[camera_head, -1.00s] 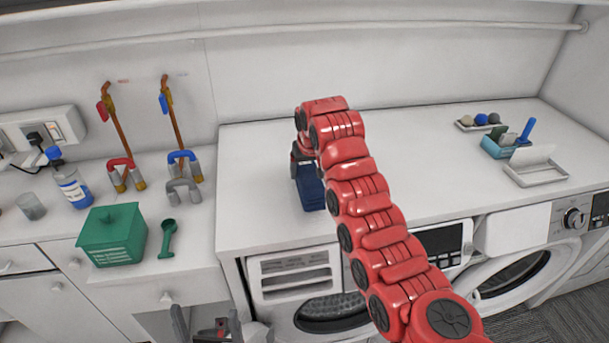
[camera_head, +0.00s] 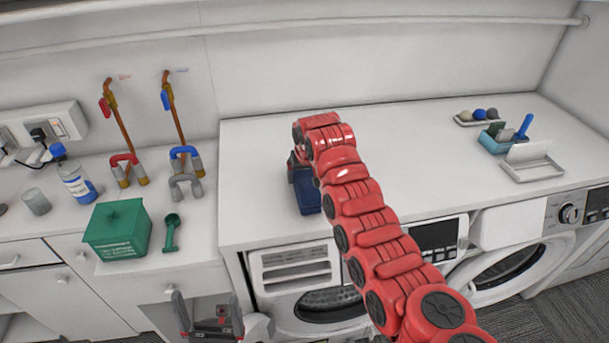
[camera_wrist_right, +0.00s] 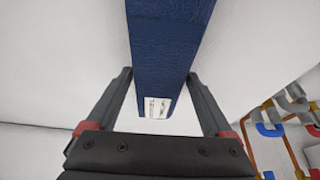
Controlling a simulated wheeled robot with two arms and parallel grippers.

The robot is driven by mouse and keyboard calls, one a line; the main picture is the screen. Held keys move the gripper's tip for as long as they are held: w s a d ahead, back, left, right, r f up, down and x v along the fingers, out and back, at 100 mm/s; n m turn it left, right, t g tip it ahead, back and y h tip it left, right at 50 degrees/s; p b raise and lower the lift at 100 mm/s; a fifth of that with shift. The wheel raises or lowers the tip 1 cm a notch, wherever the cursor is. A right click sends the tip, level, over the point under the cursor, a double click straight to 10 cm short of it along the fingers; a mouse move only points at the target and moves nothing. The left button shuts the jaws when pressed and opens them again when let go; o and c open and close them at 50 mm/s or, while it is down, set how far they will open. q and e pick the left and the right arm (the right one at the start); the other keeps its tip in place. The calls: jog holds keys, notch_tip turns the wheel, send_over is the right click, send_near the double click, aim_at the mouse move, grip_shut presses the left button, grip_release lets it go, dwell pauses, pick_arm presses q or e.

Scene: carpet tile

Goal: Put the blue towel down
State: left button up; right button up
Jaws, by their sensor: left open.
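The blue towel (camera_head: 307,192) is a dark blue folded block near the left end of the white counter, partly hidden by my red right arm. In the right wrist view the towel (camera_wrist_right: 170,45) runs between the two fingers of my right gripper (camera_wrist_right: 161,76), and both fingertips meet its sides. In the head view the right gripper (camera_head: 296,163) is mostly hidden behind the arm, and I cannot tell whether the towel rests on the counter. My left gripper (camera_head: 208,322) is open and empty, low in front of the cabinet.
To the left stand a green box (camera_head: 118,232), a green scoop (camera_head: 171,232), a bottle (camera_head: 75,180) and a grey cup (camera_head: 36,202). A teal caddy (camera_head: 494,140) and a white tray (camera_head: 533,169) sit at the right. The counter's middle is clear.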

jog(key=shift+o, duration=0.7)
jog(key=shift+r, duration=0.2)
jog(key=shift+s+r, duration=0.2)
jog(key=shift+r, duration=0.25)
jog(key=b+v, duration=0.3)
jog(key=v, duration=0.4)
jog(key=shift+s+d+r+b, duration=0.1)
jog(key=shift+r+b, duration=0.25)
jog(key=shift+b, duration=0.05)
jog(key=shift+s+d+r+p, duration=0.15)
jog(key=shift+r+p, duration=0.15)
jog(key=shift+r, duration=0.45)
jog(key=shift+v, duration=0.9)
jog(key=shift+s, duration=0.15)
jog(key=shift+f, duration=0.1)
